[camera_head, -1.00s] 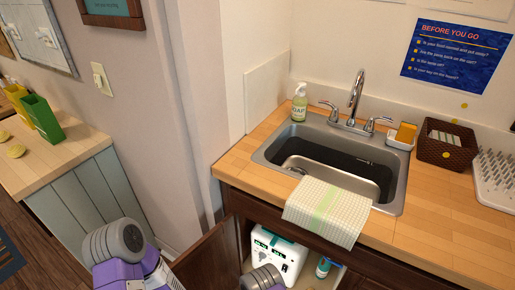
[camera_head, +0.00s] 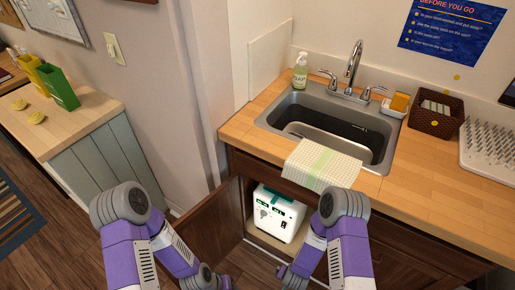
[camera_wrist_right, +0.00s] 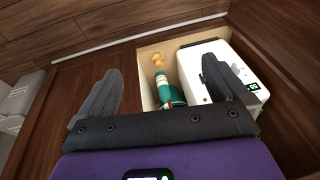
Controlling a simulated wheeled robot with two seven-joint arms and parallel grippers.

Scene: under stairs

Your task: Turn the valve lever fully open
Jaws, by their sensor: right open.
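My right gripper (camera_wrist_right: 160,64) is open and empty in the right wrist view, its two dark fingers spread toward the open under-sink cabinet. Between the fingers, deeper inside, is a small orange-yellow fitting (camera_wrist_right: 158,60), possibly the valve; its lever cannot be made out clearly. In the head view my right arm covers part of the cabinet opening, and no valve shows there. My left arm reaches down in front of the cabinet door, with its gripper out of view.
A white box (camera_head: 277,213) stands inside the cabinet, also in the right wrist view (camera_wrist_right: 205,87). A green-and-white bottle (camera_wrist_right: 162,92) is beside it. The cabinet door (camera_head: 208,222) hangs open at left. A towel (camera_head: 320,165) hangs over the sink edge.

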